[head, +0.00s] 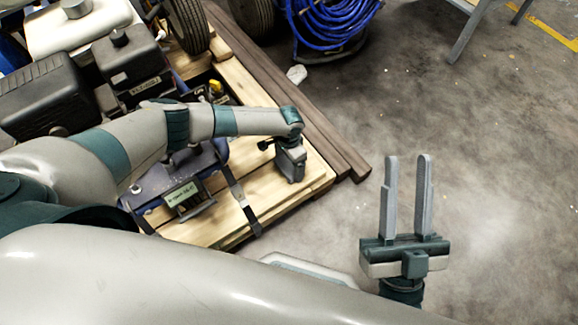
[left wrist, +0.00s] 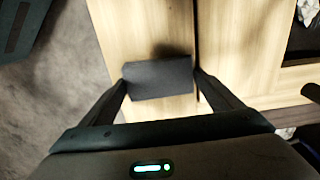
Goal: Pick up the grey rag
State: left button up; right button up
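A flat, dark grey, nearly rectangular piece (left wrist: 158,78) lies between the fingers in the left wrist view; it looks like the grey rag. Its material is hard to tell. My left gripper (head: 290,148) points down over the near right end of the wooden pallet in the head view, with dark grey below it. In the left wrist view the left gripper's fingers (left wrist: 160,88) stand wide apart, one at each side of the piece. I cannot tell whether they press on it. My right gripper (head: 406,165) is open and empty above the floor.
The pallet (head: 232,80) carries the striper machine (head: 128,70), with wheels and a dark engine. Brown timbers (head: 325,140) run along its right edge. A crumpled whitish thing (head: 296,74) and a coiled blue hose (head: 328,25) lie beyond. Open floor is on the right.

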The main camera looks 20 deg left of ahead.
aim_at(289, 165)
pick_arm(q)
jog(key=shift+c, duration=0.6)
jog(key=shift+r, duration=0.1)
jog(key=shift+r+p, duration=0.4)
jog(key=shift+r, duration=0.25)
notch_tip(289, 165, up, 2)
jog(key=shift+r+p, duration=0.25)
jog(key=shift+p, duration=0.25)
jog(key=d+r+p, duration=0.1)
jog(key=d+r, duration=0.2)
jog(key=d, duration=0.3)
jog(key=w+d+r+p, duration=0.1)
jog(key=d+r, duration=0.3)
jog(key=d, duration=0.1)
jog(key=shift+d, duration=0.35)
pick_arm(e)
jog(key=w+f+g+h, duration=0.2)
jog(key=f+g, duration=0.5)
jog(key=f, duration=0.5)
jog(key=shift+x, duration=0.9)
pick_arm(q)
jog(key=shift+r, duration=0.1)
pick_arm(e)
jog(key=shift+g, duration=0.3)
